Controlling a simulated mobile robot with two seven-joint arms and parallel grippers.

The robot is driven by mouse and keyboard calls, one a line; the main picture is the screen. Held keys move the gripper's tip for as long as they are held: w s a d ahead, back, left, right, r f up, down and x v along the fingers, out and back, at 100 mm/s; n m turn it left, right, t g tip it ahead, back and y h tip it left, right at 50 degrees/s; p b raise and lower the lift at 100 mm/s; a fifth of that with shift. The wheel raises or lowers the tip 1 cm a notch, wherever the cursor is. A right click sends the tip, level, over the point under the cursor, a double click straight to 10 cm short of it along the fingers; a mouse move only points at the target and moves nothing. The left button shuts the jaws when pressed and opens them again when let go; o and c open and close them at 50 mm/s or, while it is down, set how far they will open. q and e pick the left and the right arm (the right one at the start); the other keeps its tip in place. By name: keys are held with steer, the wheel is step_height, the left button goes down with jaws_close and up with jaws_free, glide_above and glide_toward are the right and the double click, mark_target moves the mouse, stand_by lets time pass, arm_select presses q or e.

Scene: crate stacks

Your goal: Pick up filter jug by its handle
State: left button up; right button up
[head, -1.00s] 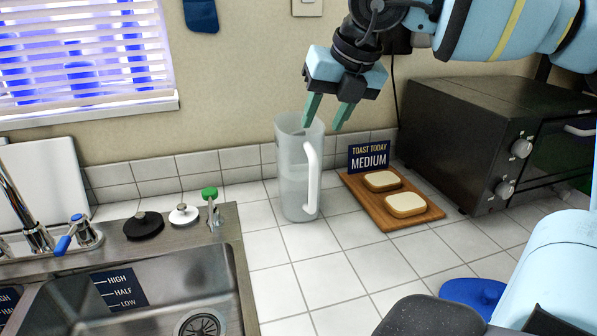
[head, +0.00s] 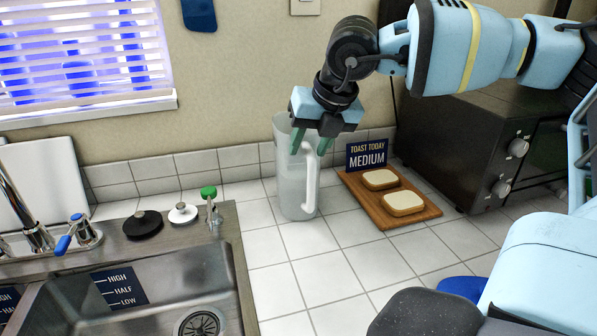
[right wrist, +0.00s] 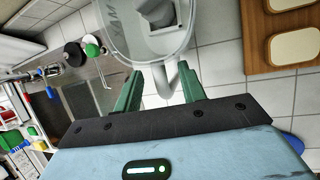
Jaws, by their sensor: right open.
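The filter jug (head: 292,178) is a tall, clear, frosted jug with a white handle (head: 311,182) on its right front side. It stands upright on the tiled counter against the backsplash. My right gripper (head: 309,146) is open at the top of the handle, pointing down. In the right wrist view, the two green fingers (right wrist: 160,92) lie either side of the handle (right wrist: 172,78), and the jug's open rim (right wrist: 118,45) is just beyond them. Whether a finger touches the handle cannot be told. My left gripper is not in view.
A wooden board (head: 378,212) with bread slices and a "Toast today medium" sign (head: 367,155) sits right of the jug, before a dark oven (head: 455,150). A steel sink (head: 235,265) is at left. The counter in front of the jug is clear.

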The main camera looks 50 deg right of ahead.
jaws_close()
steer(key=shift+r, duration=0.1)
stand_by(1.2)
